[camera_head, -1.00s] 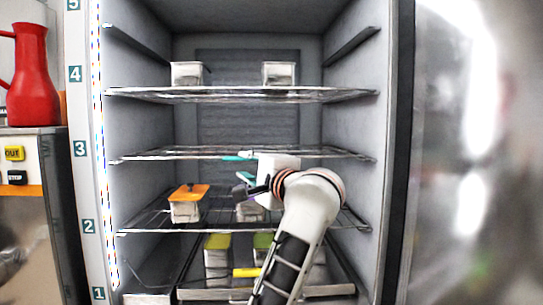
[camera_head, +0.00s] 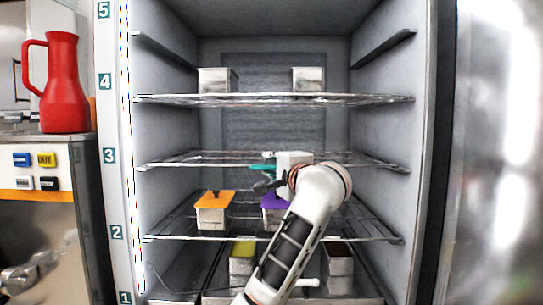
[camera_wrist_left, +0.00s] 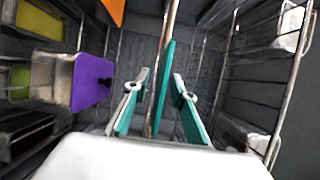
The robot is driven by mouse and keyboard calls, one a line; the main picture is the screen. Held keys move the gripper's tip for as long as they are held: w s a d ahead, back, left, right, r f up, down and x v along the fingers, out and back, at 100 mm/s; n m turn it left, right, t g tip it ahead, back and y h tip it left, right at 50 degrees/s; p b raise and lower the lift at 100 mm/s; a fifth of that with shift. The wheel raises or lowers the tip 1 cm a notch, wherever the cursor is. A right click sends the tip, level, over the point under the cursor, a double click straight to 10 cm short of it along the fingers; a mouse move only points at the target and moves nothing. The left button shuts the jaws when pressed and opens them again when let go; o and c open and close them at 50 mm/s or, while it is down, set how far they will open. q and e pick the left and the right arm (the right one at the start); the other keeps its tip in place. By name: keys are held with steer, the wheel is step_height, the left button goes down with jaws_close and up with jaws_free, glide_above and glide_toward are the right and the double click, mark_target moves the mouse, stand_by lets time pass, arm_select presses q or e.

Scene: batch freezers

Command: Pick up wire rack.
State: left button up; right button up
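A wire rack (camera_head: 345,158) sits across the freezer at the level marked 3, and nothing can be seen standing on it. My left gripper (camera_head: 262,178) reaches in from the front to the middle of this rack, at about its height. In the left wrist view, the gripper's two teal-padded fingers (camera_wrist_left: 160,105) are apart. A metal bar (camera_wrist_left: 171,25) runs down between them, and a narrow teal strip (camera_wrist_left: 166,80) shows beside it. I cannot tell whether either finger touches the bar. My right gripper is not in view.
The rack above (camera_head: 265,99) holds two metal tins. The rack below (camera_head: 360,239) holds an orange-lidded tin (camera_head: 212,213) and a purple-lidded tin (camera_head: 273,210). More tins stand at the bottom. A red jug (camera_head: 62,85) stands outside, left. Freezer walls bound both sides.

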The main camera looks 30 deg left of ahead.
arm_select(q)
steer(key=shift+w+a, duration=0.35)
steer(key=shift+a, duration=0.25)
steer(key=shift+d+f, duration=0.1)
jaws_close()
